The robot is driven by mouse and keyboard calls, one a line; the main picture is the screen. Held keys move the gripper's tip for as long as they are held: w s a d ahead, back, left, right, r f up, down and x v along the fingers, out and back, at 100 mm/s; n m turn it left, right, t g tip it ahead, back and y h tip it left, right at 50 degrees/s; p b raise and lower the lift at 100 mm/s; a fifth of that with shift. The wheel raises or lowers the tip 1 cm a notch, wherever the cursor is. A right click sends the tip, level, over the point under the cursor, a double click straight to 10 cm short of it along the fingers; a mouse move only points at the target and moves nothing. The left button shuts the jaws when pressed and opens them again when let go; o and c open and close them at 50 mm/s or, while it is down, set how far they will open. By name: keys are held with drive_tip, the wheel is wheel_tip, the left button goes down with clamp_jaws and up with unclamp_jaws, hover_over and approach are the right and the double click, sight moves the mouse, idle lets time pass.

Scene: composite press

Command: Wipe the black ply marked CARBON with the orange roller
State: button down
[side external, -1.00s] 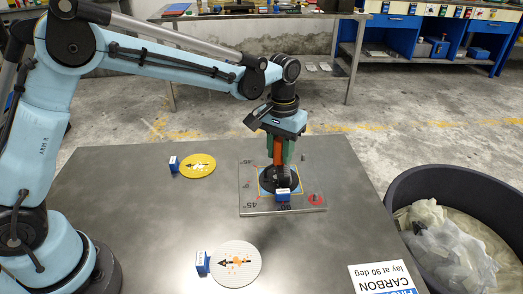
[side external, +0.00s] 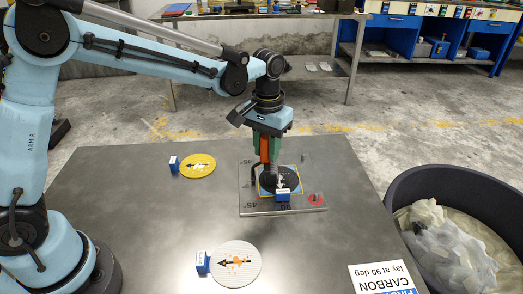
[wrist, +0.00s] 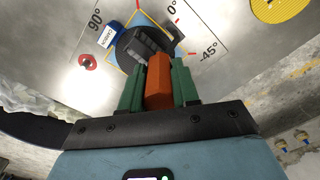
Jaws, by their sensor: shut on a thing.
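The black ply (side external: 290,178) is a round disc on the clear plate with angle marks, beside a small blue tag (side external: 283,195). In the wrist view the black ply (wrist: 124,46) shows beside the tag marked CARBON (wrist: 107,36). Pale marks show on the ply in the side view. My gripper (side external: 266,150) is shut on the orange roller (wrist: 158,85), held upright over the ply. The roller's dark head is over the ply's left part in the side view and seems to touch it. The head hides part of the ply.
A yellow disc (side external: 198,165) and a white disc (side external: 235,263), each with a blue tag, lie on the grey table (side external: 130,215). A printed card (side external: 383,279) lies front right. A black bin (side external: 385,222) stands at right.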

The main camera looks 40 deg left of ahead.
drive_tip(key=shift+r, duration=3.1)
drive_tip(key=shift+s+d+r, duration=0.1)
drive_tip(key=shift+s, duration=0.1)
drive_tip(key=s+d+r, duration=0.1)
drive_tip(key=s+d, duration=0.1)
drive_tip(key=s, duration=1)
drive_tip(key=s+d+r, duration=0.1)
drive_tip(key=s+r, duration=0.1)
drive_tip(key=s, duration=1)
drive_tip(key=shift+w+a+f, duration=1.05)
drive_tip(key=shift+a+f, duration=0.5)
drive_tip(key=shift+f, duration=0.35)
drive_tip(key=shift+w+a+f, duration=1.1)
drive_tip(key=shift+a+f, duration=0.45)
drive_tip(key=shift+f, duration=0.35)
drive_tip(key=shift+w+a+f, duration=1.05)
drive_tip(key=shift+a+f, duration=0.5)
drive_tip(key=shift+f, duration=0.35)
drive_tip(key=shift+f, duration=0.15)
